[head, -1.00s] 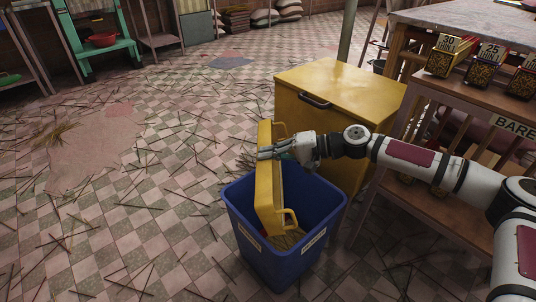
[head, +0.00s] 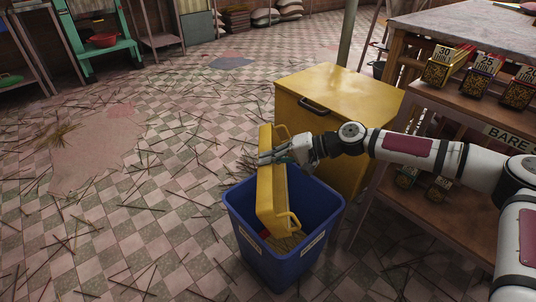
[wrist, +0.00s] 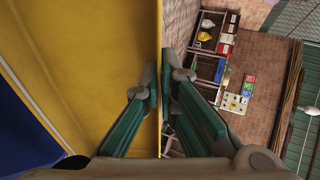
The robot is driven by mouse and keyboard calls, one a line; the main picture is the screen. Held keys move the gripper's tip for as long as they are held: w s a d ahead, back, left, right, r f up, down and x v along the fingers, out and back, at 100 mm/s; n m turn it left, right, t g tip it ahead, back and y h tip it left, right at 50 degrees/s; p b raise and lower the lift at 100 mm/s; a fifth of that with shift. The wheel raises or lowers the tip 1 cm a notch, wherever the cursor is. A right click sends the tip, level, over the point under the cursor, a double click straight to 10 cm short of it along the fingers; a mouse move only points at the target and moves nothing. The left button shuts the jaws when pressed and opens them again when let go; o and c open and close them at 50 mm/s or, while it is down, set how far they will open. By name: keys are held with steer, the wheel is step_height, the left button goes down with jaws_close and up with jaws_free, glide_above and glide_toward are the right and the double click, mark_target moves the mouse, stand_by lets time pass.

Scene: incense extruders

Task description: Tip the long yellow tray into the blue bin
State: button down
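The long yellow tray (head: 270,205) stands steeply on its side over the blue bin (head: 272,262), its lower end inside the bin's mouth. It has a loop handle at each end. My gripper (head: 276,155) is at the tray's upper part. In the wrist view, the green fingers of my gripper (wrist: 160,92) stand on either side of the tray's thin yellow wall (wrist: 95,60) and pinch it. Brown sticks (head: 291,241) lie in the bin beside the tray's lower end. The tray's inside is mostly hidden in the head view.
A large yellow chest (head: 345,90) stands just behind the bin. A wooden shelf (head: 470,112) with labelled stick boxes is at the right, under my arm. The tiled floor (head: 150,200) to the left is open but strewn with thin sticks.

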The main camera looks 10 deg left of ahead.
steer(key=shift+a+r+h+p, duration=0.1)
steer(key=shift+r+h+p, duration=0.3)
steer(key=shift+h+p, duration=0.8)
steer(key=shift+r+h+p, duration=0.35)
steer(key=shift+h+p, duration=0.15)
steer(key=shift+p, duration=1.25)
steer(key=h+p, duration=0.1)
steer(key=r+t+h+p, duration=0.1)
steer(key=h+p, duration=0.1)
steer(key=shift+r+n, duration=0.15)
steer(key=shift+n, duration=0.15)
steer(key=h, duration=0.3)
steer(key=shift+r+h, duration=0.3)
steer(key=shift+r+t+h, duration=0.35)
steer(key=shift+t+h, duration=0.05)
steer(key=shift+h, duration=0.6)
steer(key=shift+r+h+b, duration=0.2)
steer(key=shift+h+b, duration=0.25)
steer(key=shift+h, duration=0.15)
